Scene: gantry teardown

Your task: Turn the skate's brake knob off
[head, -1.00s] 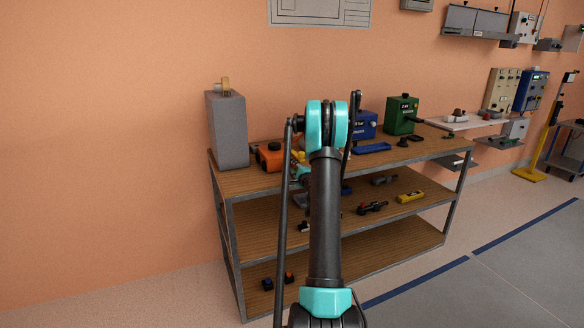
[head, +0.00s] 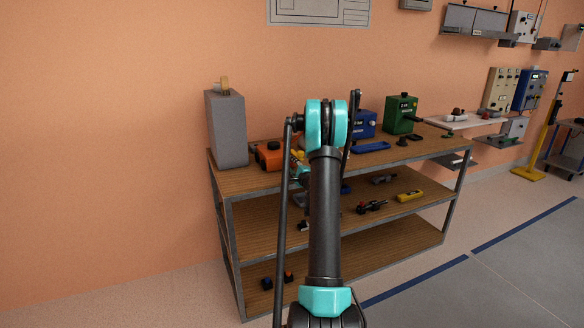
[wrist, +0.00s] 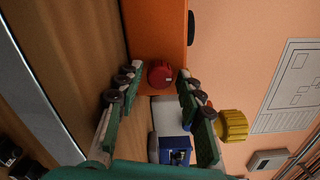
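The orange skate (head: 268,156) stands on the top board of the shelf, right of a grey box. In the wrist view the orange body (wrist: 158,35) fills the top middle, with a round red knob (wrist: 160,74) on its near face. My gripper (wrist: 158,80) is open, its two green fingers with dark pads apart on either side of the red knob. Whether a pad touches the knob I cannot tell. In the head view my arm hides most of the gripper.
The grey box (head: 226,130) stands at the shelf's left end. A blue box (head: 364,124) and a green box (head: 401,115) stand further right on the shelf (head: 245,180). A yellow knob (wrist: 231,125) is close outside the right finger in the wrist view.

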